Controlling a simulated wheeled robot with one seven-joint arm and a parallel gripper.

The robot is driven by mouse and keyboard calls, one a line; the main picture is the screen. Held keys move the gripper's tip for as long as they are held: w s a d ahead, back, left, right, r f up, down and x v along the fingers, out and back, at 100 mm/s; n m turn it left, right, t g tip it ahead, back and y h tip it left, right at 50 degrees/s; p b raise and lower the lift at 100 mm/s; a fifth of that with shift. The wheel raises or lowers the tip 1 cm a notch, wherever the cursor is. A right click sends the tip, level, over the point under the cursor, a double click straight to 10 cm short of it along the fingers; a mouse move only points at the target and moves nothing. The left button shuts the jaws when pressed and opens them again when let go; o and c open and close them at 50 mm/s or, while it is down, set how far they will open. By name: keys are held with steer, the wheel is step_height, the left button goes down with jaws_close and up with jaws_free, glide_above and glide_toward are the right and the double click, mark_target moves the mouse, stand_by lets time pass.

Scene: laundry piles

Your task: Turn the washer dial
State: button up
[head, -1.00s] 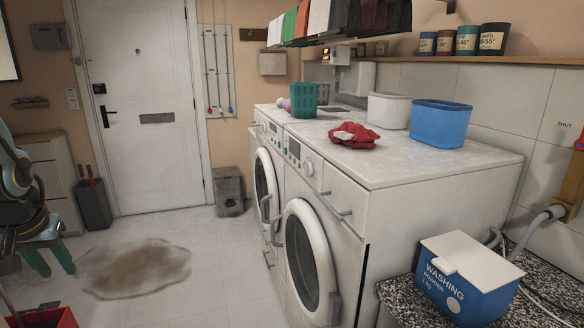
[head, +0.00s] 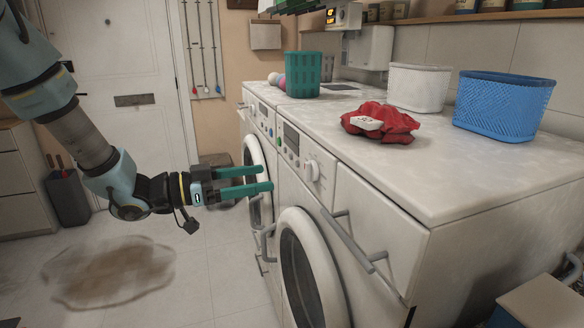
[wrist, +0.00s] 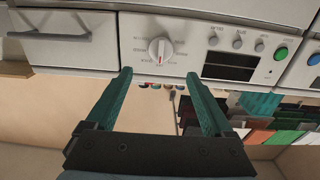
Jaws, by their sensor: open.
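The washer dial (head: 313,171) is a round white knob on the front panel of the nearer washer (head: 330,227). In the wrist view the dial (wrist: 160,48) has a red mark at its lower edge and printed labels around it. My gripper (head: 270,178) has two teal fingers, open and empty, in front of the panel and left of the dial in the head view. In the wrist view my gripper (wrist: 160,75) has its fingertips just short of the dial, one on either side of it. I see no contact.
A second washer (head: 254,120) stands beyond the nearer one. On top are a red cloth (head: 385,125) with a white item, a green basket (head: 303,75), a white basket (head: 418,88) and a blue basket (head: 502,105). A grey handle (head: 345,245) juts from the front.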

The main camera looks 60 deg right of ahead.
mark_target(305, 171)
steer(key=p+x, duration=0.3)
steer(key=x, duration=0.5)
steer(key=shift+s+d+r, duration=0.15)
steer(key=shift+d, duration=0.1)
steer(key=shift+s+d, duration=0.35)
steer(key=shift+d, duration=0.15)
steer(key=shift+c, duration=0.4)
steer(key=c, duration=1.3)
